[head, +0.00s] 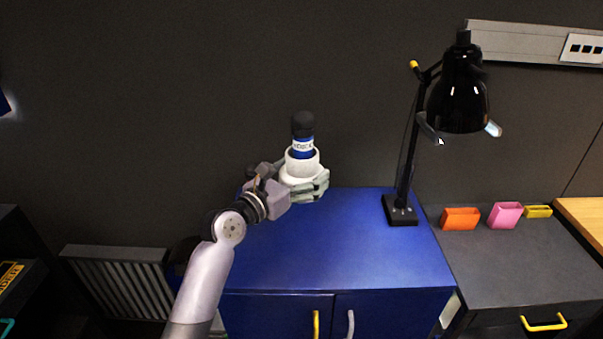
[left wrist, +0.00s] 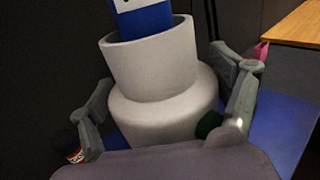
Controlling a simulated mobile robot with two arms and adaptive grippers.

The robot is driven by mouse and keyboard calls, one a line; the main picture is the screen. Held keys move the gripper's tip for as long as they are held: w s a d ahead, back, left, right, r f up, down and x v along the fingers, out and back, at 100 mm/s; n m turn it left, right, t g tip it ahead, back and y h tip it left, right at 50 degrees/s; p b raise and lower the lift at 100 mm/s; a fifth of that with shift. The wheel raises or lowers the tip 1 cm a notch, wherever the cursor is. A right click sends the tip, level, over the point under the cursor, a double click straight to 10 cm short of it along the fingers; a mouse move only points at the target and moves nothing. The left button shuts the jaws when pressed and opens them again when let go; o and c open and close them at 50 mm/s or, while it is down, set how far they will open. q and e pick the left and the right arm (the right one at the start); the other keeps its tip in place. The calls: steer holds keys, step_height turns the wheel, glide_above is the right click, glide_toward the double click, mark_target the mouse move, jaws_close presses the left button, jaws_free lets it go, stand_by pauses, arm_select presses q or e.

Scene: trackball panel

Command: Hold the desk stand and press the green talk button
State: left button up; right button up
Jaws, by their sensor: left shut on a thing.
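The desk stand (head: 300,166) is a pale, round, stepped holder. A blue and black handset with a white label (head: 303,146) stands upright in its cup. My left gripper (head: 304,190) is shut around the lower part of the stand, near the back of the blue cabinet. I cannot tell whether the stand's base touches the cabinet top. In the left wrist view the stand (left wrist: 160,100) is between the two fingers, its underside hidden by my gripper. A dark green button (left wrist: 208,125) shows low on its right side, beside the right finger. My right gripper is not in view.
A black desk lamp (head: 460,95) stands at the right of the blue cabinet top (head: 330,250). Orange (head: 460,219), pink (head: 504,215) and yellow (head: 538,211) containers sit on the dark cabinet at the right. The blue top in front of the stand is clear.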

arm_select(q)
steer(key=shift+f+b, duration=5.75)
steer(key=shift+f, duration=3.85)
steer(key=shift+f, duration=0.35)
steer(key=o, duration=0.9)
steer(key=shift+s, duration=0.1)
